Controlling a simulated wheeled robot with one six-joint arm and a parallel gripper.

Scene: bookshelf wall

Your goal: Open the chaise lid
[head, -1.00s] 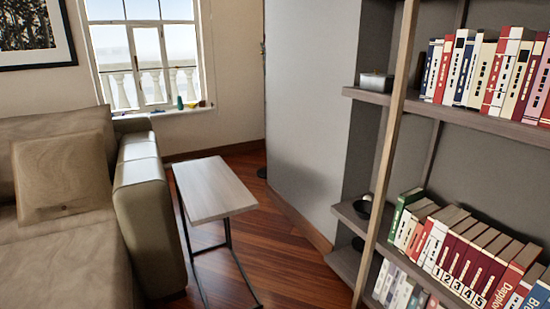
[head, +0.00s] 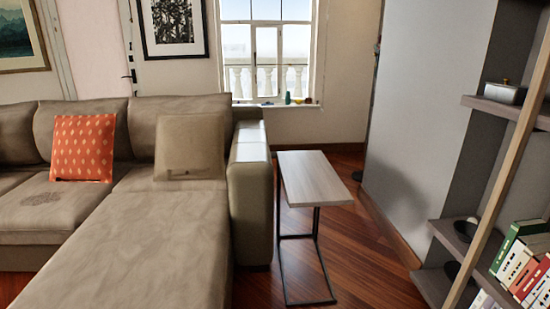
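The chaise (head: 150,245) is the long beige seat of the sofa, running toward me at the lower left. Its top looks flat and closed, and its near end is cut off by the bottom of the picture. A beige cushion (head: 190,147) leans on the backrest at its far end. The sofa's armrest (head: 250,190) stands at the far right of the chaise. My gripper is not in view.
A small side table (head: 312,182) with a thin black frame stands right of the armrest. A bookshelf (head: 440,230) with books (head: 525,265) is on the right. Wood floor (head: 365,255) is free between them. An orange cushion (head: 83,147) lies on the sofa's left seat.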

